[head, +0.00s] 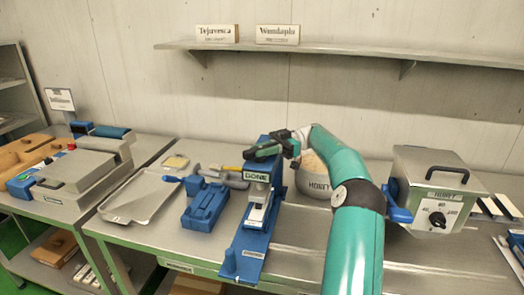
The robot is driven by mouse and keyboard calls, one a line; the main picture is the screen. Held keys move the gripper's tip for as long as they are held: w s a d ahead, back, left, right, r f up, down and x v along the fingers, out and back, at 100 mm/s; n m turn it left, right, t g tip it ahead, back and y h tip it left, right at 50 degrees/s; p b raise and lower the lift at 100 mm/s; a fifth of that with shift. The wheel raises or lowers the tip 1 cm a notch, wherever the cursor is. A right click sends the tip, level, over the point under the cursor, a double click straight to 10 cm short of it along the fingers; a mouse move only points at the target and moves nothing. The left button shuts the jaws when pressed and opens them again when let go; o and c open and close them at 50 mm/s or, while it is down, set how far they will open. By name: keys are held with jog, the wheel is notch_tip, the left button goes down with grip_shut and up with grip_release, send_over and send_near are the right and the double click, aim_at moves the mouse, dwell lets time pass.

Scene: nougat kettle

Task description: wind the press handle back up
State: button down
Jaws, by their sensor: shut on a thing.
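My teal arm comes up from the lower right and bends left over the press. My gripper (263,151) is at the press top, just above the label, and is shut on the press handle. The handle is mostly hidden by the dark fingers, so its exact angle cannot be told.
A honey pot (314,181) stands right behind my arm. A steel box with a dial (436,190) is further right. A blue fixture (205,207) and a metal tray (139,198) lie to the left. A wall shelf (340,50) runs above.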

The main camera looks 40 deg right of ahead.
aim_at(263, 147)
jog(key=c, duration=1.3)
grip_release()
jog(key=shift+r, duration=0.55)
notch_tip(263, 147, up, 2)
jog(key=shift+s+r, duration=0.1)
jog(key=shift+r, duration=0.1)
jog(key=s+a+r, duration=0.2)
jog(key=s+r, duration=0.1)
jog(key=s, duration=0.1)
jog(key=s+a+r, duration=0.2)
jog(key=s+r, duration=0.1)
jog(key=s, duration=0.1)
jog(key=s+a+r, duration=0.2)
jog(key=s+r, duration=0.1)
jog(key=s, duration=0.1)
jog(key=shift+s+a+r, duration=0.1)
jog(key=shift+s+r, duration=0.1)
jog(key=shift+r, duration=0.05)
